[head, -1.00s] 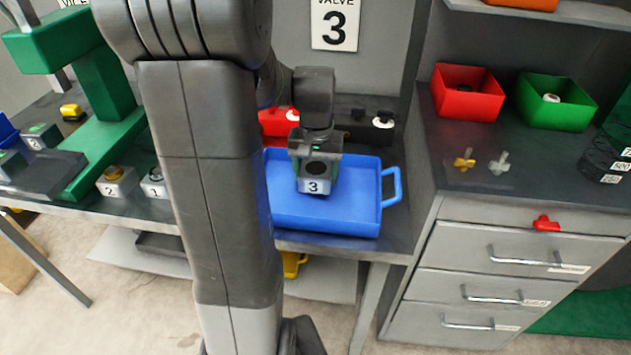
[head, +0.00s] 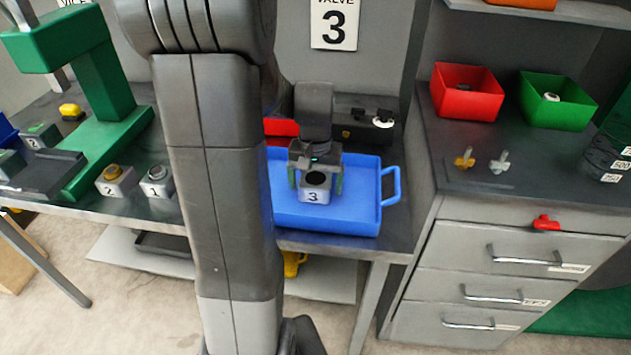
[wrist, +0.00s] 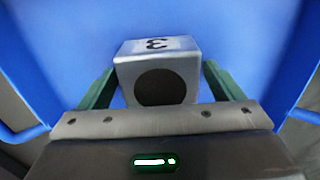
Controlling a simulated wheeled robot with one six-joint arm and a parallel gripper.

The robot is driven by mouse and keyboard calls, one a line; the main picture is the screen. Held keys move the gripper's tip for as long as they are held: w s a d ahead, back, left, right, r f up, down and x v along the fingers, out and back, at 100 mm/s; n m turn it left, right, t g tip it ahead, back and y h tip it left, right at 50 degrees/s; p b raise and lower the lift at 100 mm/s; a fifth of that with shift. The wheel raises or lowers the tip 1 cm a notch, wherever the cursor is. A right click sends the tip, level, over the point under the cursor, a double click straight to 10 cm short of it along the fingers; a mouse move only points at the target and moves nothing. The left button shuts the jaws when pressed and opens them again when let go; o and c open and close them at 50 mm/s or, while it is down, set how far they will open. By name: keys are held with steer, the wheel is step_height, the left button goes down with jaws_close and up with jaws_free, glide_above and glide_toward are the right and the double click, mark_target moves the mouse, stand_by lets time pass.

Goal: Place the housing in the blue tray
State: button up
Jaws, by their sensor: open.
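The housing (head: 314,194) is a grey block marked 3 with a dark round hole in its top. It is in the blue tray (head: 355,212) on the bench. In the wrist view the housing (wrist: 158,70) shows against the blue tray floor (wrist: 70,45). My gripper (head: 316,180) is open, with one green finger on each side of the housing. In the wrist view, a gap shows beside the housing at both fingers of my gripper (wrist: 157,88). Whether the housing's base lies flat is hard to tell.
Housings marked 2 (head: 115,181) and 1 (head: 157,181) stand on the bench at left, near the green press (head: 105,130). A dark box (head: 365,130) stands behind the tray. A red bin (head: 467,92) and green bin (head: 556,101) are on the right cabinet.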

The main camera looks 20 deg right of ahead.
mark_target(315, 179)
step_height(315, 179, up, 12)
steer(key=shift+r+p, duration=0.15)
steer(key=shift+p, duration=0.2)
stand_by(0.4)
step_height(315, 179, down, 13)
steer(key=shift+r+b, duration=0.1)
steer(key=shift+b, duration=0.35)
step_height(315, 179, up, 3)
steer(key=shift+f, duration=0.15)
steer(key=shift+r, duration=0.6)
steer(key=shift+f, duration=0.1)
